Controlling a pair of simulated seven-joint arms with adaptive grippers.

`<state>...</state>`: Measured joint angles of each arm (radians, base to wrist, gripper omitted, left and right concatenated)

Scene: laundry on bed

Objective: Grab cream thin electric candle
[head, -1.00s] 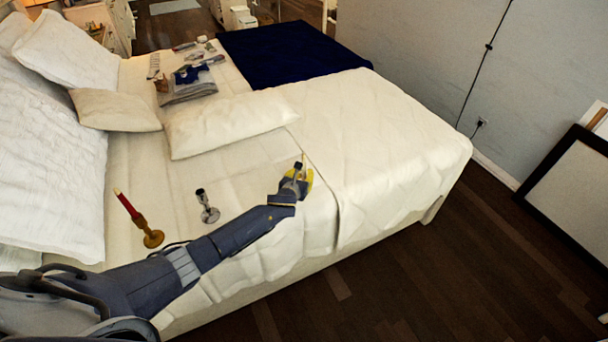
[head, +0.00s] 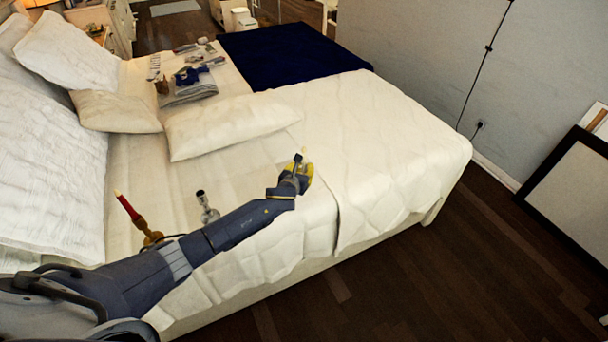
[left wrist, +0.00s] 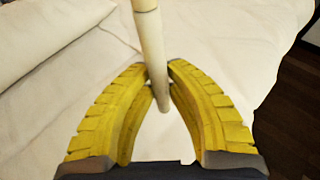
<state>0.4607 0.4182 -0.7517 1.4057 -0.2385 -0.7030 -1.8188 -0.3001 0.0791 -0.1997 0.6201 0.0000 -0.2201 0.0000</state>
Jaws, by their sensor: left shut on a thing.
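My left gripper (head: 302,172) reaches over the bed from the left in the head view. In the left wrist view its yellow fingers (left wrist: 158,85) are closed around a cream thin electric candle (left wrist: 151,40). The candle runs from the top edge of that view down between the fingertips, its lower end showing just below them. In the head view only a small pale tip of the candle (head: 304,149) shows above the gripper; the rest is hidden. My right gripper is not in view.
A white pillow (head: 230,125) lies behind the gripper. The bed's right part is clear.

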